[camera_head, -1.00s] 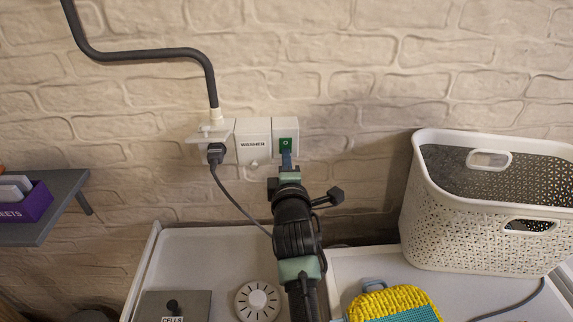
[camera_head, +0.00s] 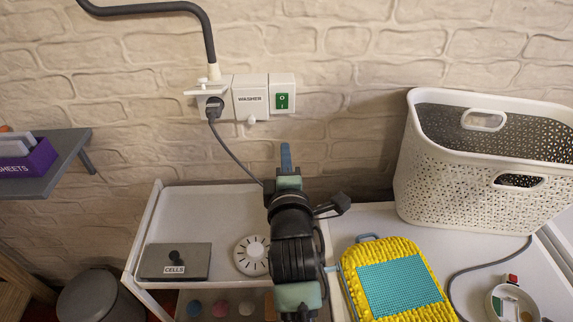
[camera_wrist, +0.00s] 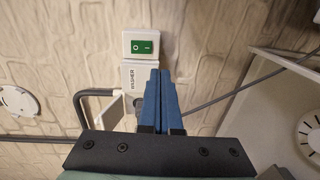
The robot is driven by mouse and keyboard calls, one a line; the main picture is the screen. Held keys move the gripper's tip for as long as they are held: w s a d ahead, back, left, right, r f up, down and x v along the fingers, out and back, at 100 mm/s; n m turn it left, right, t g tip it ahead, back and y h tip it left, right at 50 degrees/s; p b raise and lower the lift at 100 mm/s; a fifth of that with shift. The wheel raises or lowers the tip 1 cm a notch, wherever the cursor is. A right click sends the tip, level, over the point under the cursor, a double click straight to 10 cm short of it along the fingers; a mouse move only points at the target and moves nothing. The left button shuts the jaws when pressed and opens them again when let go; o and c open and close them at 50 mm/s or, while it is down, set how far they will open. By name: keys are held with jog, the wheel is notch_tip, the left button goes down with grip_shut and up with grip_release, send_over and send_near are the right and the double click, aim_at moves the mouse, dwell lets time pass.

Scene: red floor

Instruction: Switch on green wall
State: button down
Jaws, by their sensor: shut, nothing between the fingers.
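The green wall switch (camera_head: 282,101) is a rocker marked O above I, set in a white block at the right end of the socket row on the brick wall. It also shows in the wrist view (camera_wrist: 142,46), turned sideways and unobstructed. I cannot tell for sure which side of the rocker is pressed in. My gripper (camera_head: 285,150) is shut and empty, its blue fingers together and pointing at the wall. The fingertips are below the switch in the head view and apart from it. In the wrist view the shut fingertips (camera_wrist: 160,74) overlap the edge of the block labelled WASHER.
Left of the switch are the WASHER block (camera_head: 250,99) and a plugged-in socket (camera_head: 214,103) with a hanging cable. A white perforated basket (camera_head: 440,185) stands at the right, a yellow-teal pad (camera_head: 400,283) in front. A grey CELLS box (camera_head: 175,258) sits at the left.

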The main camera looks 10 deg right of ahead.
jog(key=shift+s+a+f, duration=0.1)
jog(key=shift+s+f, duration=0.05)
jog(key=shift+s, duration=0.25)
jog(key=shift+s+a+f, duration=0.1)
jog(key=shift+s, duration=0.3)
jog(key=shift+s+r, duration=0.1)
jog(key=s+a+r+m+t+y, duration=0.1)
jog(key=s+a+r+m+t, duration=0.15)
jog(key=r, duration=0.65)
jog(key=s+a+r+m+t, duration=0.1)
jog(key=a+r+m+t, duration=0.15)
jog(key=r, duration=0.65)
jog(key=s+a+r+m+t+y, duration=0.1)
jog(key=a+r+m, duration=0.15)
jog(key=r, duration=0.65)
jog(key=s+a+r+m+t, duration=0.2)
jog(key=s+r+m, duration=0.2)
jog(key=s+r, duration=0.2)
jog(key=s+a+r+m+t+y, duration=0.1)
jog(key=s+a+r+m+t, duration=0.1)
jog(key=s+r+m, duration=0.2)
jog(key=s+r, duration=0.3)
jog(key=r, duration=0.3)
jog(key=shift+s+t, duration=0.2)
jog(key=shift+t, duration=0.2)
jog(key=shift+d+f, duration=0.1)
jog(key=shift+d, duration=0.05)
